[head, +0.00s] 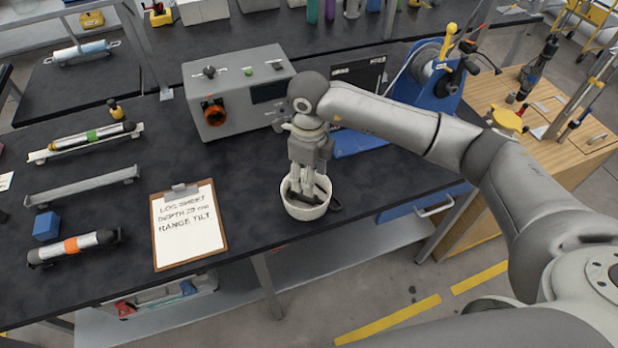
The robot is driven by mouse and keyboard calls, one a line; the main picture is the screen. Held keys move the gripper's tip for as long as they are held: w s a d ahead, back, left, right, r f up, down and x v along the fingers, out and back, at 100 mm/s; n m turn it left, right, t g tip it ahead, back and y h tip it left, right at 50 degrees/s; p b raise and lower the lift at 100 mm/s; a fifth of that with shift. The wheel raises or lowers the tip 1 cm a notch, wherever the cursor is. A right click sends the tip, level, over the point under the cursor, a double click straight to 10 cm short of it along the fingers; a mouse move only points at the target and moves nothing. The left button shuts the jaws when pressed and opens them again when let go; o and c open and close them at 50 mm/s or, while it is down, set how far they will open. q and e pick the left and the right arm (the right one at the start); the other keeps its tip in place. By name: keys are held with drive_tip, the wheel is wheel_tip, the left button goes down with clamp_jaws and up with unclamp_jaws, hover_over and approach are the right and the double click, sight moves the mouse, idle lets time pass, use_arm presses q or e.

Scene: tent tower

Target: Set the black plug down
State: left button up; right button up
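My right gripper (303,192) points straight down into a white round bowl (304,211) near the front edge of the dark bench. Its fingertips are inside the bowl's rim. Something dark shows between and beside the fingers, possibly the black plug, but it is too small and too covered to be sure. I cannot tell whether the fingers are shut on it. A dark piece also shows at the bowl's right side. My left gripper is not in view.
A clipboard (188,226) lies left of the bowl on the dark bench (255,165). A grey control box (240,92) stands behind. A blue cable reel (428,75) is at back right. Core tubes in holders (85,138) and a blue cube (46,226) lie at left.

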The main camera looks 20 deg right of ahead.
drive_tip(key=shift+r, duration=0.45)
